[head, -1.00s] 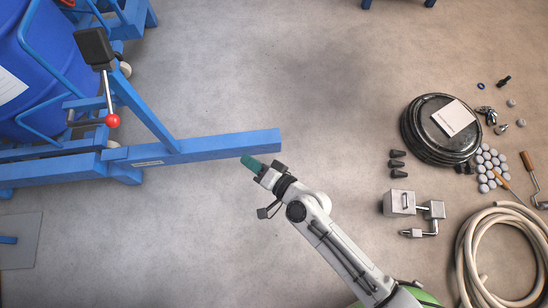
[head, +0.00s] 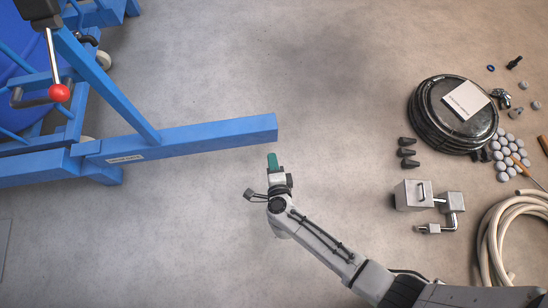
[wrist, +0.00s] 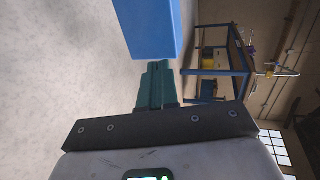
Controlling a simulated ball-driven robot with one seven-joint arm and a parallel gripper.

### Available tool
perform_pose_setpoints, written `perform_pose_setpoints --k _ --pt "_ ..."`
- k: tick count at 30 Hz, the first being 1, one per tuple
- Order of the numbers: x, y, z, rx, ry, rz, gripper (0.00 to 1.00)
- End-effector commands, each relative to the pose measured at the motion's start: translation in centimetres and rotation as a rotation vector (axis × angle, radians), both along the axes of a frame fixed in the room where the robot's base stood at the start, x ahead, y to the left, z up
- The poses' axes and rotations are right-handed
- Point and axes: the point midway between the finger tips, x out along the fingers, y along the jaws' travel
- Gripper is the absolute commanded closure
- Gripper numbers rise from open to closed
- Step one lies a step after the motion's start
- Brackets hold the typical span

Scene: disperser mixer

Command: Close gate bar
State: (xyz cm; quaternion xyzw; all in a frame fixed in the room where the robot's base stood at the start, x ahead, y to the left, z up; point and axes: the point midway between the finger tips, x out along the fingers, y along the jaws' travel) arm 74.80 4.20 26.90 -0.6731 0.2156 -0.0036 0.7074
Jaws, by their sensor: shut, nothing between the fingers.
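The blue gate bar (head: 210,135) reaches out to the right from the blue frame at the left, in the head view. A small white label sits near its left part. Its right end is free over the floor. My gripper (head: 272,160) has green fingers, is shut and empty, and is just below the bar's free end in the picture, with a small gap showing. In the wrist view the bar's end (wrist: 148,25) looms above the closed fingertips (wrist: 153,72); I cannot tell whether they touch.
A lever with a red knob (head: 59,93) stands on the frame at the left. At the right lie a black round hose coil (head: 455,115), a grey metal box (head: 411,195) and a beige hose (head: 495,245). A blue table (wrist: 222,72) shows in the wrist view. The middle floor is clear.

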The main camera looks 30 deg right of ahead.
Motion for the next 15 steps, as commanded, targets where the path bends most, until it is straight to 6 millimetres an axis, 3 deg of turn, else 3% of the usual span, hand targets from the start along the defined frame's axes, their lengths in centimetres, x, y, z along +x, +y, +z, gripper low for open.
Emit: perform_pose_setpoints --k 7,15 --pt "4.5 -1.5 -1.9 0.0 -0.002 -0.002 1.0" --pt "7.5 -2.5 -1.6 -0.001 0.0 -0.001 1.0"
